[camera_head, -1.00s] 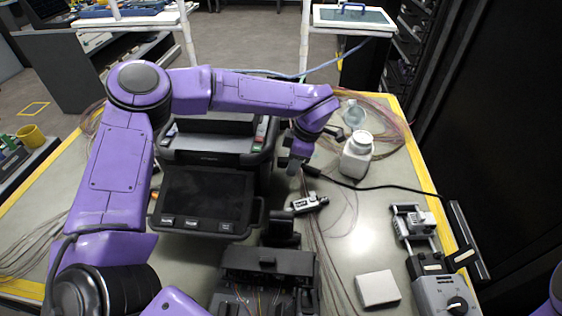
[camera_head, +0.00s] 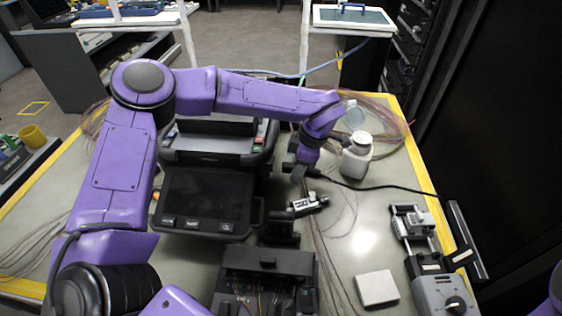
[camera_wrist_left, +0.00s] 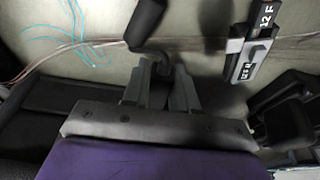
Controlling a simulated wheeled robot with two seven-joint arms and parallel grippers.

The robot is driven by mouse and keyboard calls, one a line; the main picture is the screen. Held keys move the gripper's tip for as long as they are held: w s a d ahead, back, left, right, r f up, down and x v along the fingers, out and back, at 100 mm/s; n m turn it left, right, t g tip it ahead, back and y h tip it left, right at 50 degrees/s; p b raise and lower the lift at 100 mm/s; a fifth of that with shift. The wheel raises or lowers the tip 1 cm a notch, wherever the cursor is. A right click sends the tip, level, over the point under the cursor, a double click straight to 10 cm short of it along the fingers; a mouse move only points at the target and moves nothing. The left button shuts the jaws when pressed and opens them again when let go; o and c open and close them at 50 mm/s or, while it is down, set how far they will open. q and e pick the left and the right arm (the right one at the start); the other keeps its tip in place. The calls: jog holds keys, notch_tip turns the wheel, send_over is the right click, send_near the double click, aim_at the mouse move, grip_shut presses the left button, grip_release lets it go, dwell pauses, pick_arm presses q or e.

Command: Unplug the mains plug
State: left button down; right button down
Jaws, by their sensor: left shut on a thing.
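My left gripper (camera_head: 299,171) is just right of the black fusion splicer (camera_head: 207,200), pointing down. In the left wrist view, the gripper (camera_wrist_left: 159,74) is shut on a dark piece between its fingers, which I take to be the mains plug. A thick black part of the plug and lead (camera_head: 321,173) sticks out to the right; it also shows in the wrist view (camera_wrist_left: 146,22). A thin black cable (camera_head: 385,187) runs from it across the table. The fingers hide most of the plug, and I cannot see a socket. My right gripper is out of view.
A white bottle (camera_head: 356,158) stands close to the right of the gripper. A small grey tool (camera_head: 309,204) lies just in front. A white box (camera_head: 377,289) and a device with a dial (camera_head: 443,293) are further right. Loose fibres cross the table.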

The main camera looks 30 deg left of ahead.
pick_arm(q)
jog(key=shift+s+d, duration=0.5)
jog(key=shift+s, duration=0.2)
jog(key=shift+f, duration=0.75)
dwell(0.3)
jog(key=c, duration=0.8)
grip_release()
